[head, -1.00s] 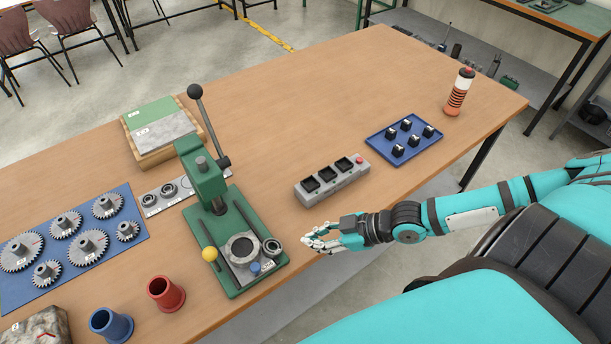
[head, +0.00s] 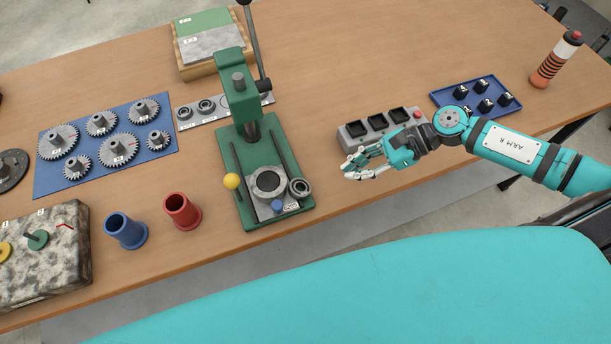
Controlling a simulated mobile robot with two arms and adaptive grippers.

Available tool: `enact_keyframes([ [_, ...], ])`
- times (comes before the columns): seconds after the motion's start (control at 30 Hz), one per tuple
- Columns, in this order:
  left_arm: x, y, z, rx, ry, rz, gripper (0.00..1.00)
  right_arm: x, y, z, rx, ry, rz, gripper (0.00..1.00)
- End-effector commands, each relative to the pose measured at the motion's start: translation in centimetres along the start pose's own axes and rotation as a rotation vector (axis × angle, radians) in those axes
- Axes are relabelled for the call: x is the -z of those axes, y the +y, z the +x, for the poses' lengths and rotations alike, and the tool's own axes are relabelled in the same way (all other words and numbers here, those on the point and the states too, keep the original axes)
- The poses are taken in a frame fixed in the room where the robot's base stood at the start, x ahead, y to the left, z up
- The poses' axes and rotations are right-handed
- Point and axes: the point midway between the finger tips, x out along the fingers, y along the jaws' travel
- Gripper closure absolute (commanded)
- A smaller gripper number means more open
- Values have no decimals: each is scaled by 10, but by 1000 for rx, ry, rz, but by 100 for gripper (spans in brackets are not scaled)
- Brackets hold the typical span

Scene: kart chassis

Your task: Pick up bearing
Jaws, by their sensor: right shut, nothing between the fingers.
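A bearing (head: 299,187) lies at the right front of the green press (head: 237,90), beside the press's round opening. More bearings, one at the left end (head: 185,113) and another beside it (head: 206,106), sit on a grey strip plate (head: 190,124) behind the press. My right gripper (head: 349,165) is shut and empty. It is to the right of the press, in front of the grey box with black pockets (head: 352,138), apart from every bearing. My left gripper is not in view.
A blue mat (head: 50,184) with several gears lies at left. A blue cup (head: 125,232) and a red cup (head: 182,211) stand left of the press. A blue tray (head: 441,98) and an orange-striped bottle (head: 555,62) are at right. The press lever rises high.

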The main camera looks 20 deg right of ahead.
Motion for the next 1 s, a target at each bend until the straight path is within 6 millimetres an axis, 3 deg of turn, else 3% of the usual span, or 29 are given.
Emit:
enact_keyframes([
  [0.27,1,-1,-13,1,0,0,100,-16,0,22,-4,13,-35,100],
  [0.73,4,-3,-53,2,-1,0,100,-69,2,101,-3,12,-30,100],
  [0.8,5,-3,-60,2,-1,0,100,-60,2,103,-3,17,-23,100],
  [0.9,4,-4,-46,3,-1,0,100,-49,1,109,-2,17,-29,100],
  [1.0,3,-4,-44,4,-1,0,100,-49,2,110,-2,17,-29,100],
])
